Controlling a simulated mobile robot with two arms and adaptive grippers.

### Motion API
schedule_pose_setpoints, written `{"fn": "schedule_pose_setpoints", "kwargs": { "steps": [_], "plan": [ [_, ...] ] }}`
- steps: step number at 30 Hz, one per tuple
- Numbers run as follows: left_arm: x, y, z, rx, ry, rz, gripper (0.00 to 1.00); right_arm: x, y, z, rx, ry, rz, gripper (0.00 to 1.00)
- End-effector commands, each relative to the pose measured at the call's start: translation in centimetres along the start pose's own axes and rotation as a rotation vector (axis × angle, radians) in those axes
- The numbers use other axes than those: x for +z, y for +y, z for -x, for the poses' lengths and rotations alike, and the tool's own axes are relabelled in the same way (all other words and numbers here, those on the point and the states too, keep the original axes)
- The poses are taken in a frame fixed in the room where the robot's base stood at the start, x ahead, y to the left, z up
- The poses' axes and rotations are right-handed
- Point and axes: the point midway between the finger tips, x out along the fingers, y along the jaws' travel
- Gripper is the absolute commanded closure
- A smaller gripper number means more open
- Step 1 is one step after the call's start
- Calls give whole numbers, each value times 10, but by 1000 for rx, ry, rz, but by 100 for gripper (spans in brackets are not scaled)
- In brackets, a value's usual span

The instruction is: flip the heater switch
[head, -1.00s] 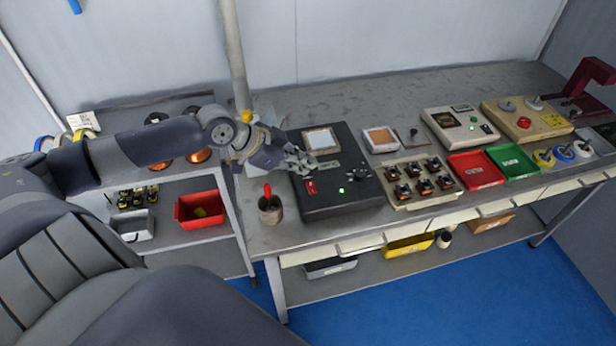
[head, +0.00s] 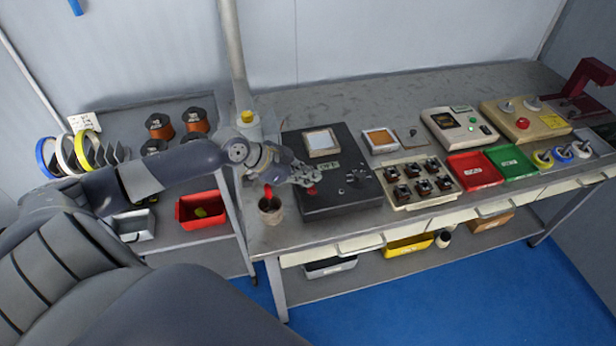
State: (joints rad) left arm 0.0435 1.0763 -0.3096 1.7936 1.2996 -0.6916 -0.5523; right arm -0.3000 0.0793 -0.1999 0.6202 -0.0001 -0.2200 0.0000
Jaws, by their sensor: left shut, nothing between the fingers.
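The black heater box (head: 345,205) stands at the left end of the workbench, with a square pale plate on top. Its red switch (head: 312,191) is at the front left of the top face, partly hidden by my gripper. My left gripper (head: 316,178) is shut and empty, with its fingertips just above and behind the red switch. I cannot tell whether they touch it. The small lamp spot right of the switch looks dark. My right gripper is out of view.
A cup with a red-handled tool (head: 270,210) stands close left of the box, below my left wrist. A tray of coils (head: 420,184) sits right of the box, then a red tray (head: 474,170) and a green tray (head: 512,161). A grey post rises behind my wrist.

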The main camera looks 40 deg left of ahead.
Motion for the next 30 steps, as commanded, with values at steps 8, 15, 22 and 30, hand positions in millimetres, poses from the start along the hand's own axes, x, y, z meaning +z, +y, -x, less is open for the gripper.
{"fn": "schedule_pose_setpoints", "kwargs": {
  "steps": [8, 15, 22, 30],
  "plan": [
    [2, 2, 0, 2, -6, 0, 100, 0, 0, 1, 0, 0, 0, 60],
    [0, 12, 2, 5, -8, 2, 100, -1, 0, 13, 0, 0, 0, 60],
    [0, 19, 2, 6, -7, 1, 100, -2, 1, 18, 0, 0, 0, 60],
    [-1, 17, 2, 3, -5, 0, 100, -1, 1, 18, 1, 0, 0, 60]
  ]
}}
